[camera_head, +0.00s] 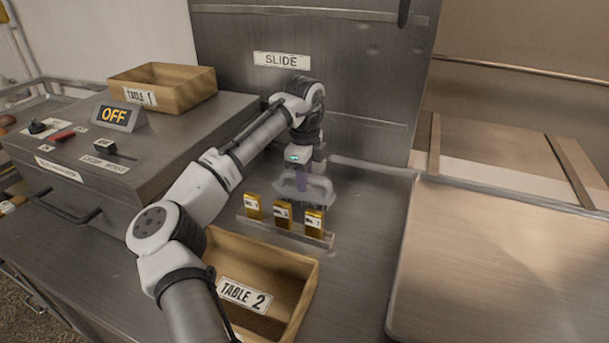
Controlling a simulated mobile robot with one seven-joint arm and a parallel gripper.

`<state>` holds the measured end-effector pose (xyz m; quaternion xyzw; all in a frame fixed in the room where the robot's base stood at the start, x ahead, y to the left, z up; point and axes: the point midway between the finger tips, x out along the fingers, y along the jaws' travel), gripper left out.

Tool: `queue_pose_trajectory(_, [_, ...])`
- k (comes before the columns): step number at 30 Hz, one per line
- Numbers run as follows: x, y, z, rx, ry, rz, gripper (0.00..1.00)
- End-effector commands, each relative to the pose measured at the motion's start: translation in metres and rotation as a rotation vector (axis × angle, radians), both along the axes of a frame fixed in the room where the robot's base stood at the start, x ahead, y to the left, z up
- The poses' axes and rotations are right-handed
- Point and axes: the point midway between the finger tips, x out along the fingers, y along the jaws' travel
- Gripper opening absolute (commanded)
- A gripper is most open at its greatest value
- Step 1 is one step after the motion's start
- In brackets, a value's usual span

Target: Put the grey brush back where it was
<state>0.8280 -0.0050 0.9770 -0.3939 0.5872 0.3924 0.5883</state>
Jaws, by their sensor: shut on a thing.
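My gripper (301,186) points down at the middle of the steel worktop, below the SLIDE sign. It is shut on the grey brush (322,193), a pale grey thing with a raised handle. The brush is upright, with its handle up between my fingers and its dark lower edge down. It is just behind a row of small yellow labelled blocks. The blocks partly hide its lower edge, so I cannot tell whether it touches the worktop.
Several yellow blocks (283,213) stand on a low strip (250,224). A wooden TABLE 2 box (300,262) is in front, and a TABLE 1 box (195,90) sits on the control cabinet (165,135). A large steel slab (500,265) is at right. Bare worktop (367,215) lies between.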

Motion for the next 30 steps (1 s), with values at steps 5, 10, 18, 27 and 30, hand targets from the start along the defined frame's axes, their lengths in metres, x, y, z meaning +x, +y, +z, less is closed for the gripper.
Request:
queue_pose_trajectory(5, [0.0,0.0,0.001,0.0,-0.001,0.0,0.02])
queue_pose_trajectory(10, [0.0,0.0,-0.002,-0.001,0.0,-0.001,0.27])
queue_pose_trajectory(18, [0.0,0.0,-0.002,0.0,0.0,0.0,0.45])
queue_pose_trajectory(27, [0.001,0.0,0.009,-0.001,-0.002,0.0,0.45])
queue_pose_trajectory(30, [0.0,-0.001,0.026,-0.002,-0.004,0.0,0.45])
